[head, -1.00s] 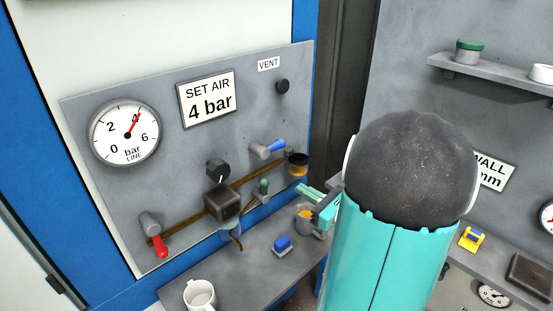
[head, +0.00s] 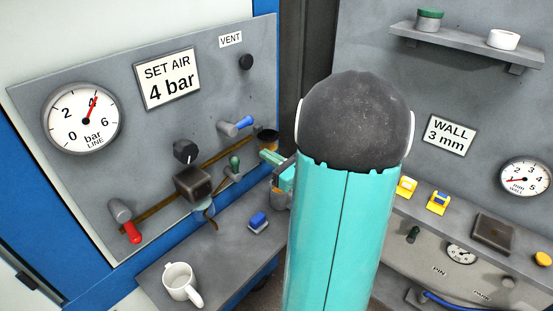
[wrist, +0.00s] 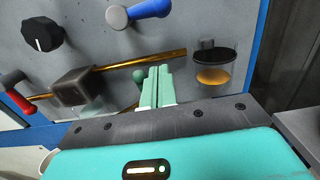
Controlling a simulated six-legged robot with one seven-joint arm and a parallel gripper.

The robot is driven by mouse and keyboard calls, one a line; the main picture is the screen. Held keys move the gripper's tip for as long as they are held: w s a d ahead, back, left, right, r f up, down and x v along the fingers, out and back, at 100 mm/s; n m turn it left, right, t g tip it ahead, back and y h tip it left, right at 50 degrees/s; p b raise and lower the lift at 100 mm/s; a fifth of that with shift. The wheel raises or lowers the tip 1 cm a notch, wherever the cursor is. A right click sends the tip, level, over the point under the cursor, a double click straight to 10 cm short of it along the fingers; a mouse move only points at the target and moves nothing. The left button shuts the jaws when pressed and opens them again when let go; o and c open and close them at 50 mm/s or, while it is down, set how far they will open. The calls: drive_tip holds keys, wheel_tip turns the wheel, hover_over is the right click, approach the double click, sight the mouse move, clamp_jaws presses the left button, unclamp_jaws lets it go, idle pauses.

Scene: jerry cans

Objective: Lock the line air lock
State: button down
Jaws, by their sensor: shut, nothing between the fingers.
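A grey wall panel (head: 70,190) carries the line air fittings; none is labelled as the air lock. They include a red-handled valve (head: 130,230), a black knob (head: 185,150) above a dark square block (head: 194,184), a small green-topped lever (head: 234,164) and a blue-handled valve (head: 238,125). The line gauge (head: 83,118) reads about 4 bar. My gripper (head: 268,157) is shut and empty in front of the panel's lower right. In the wrist view, its pale green fingers (wrist: 156,72) overlap the lower pipe area, just right of the green lever (wrist: 138,76); contact cannot be told.
A dark-rimmed bowl with amber contents (wrist: 212,70) sits right of my fingers. On the ledge below stand a white mug (head: 180,283) and a blue-topped block (head: 258,222). A shelf with jars (head: 465,45) and a bench with gauges (head: 460,253) lie to the right.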

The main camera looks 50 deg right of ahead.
sight(236, 124)
drive_tip(key=w+r, duration=0.4)
drive_tip(key=w, duration=0.2)
drive_tip(key=shift+a+r, duration=0.15)
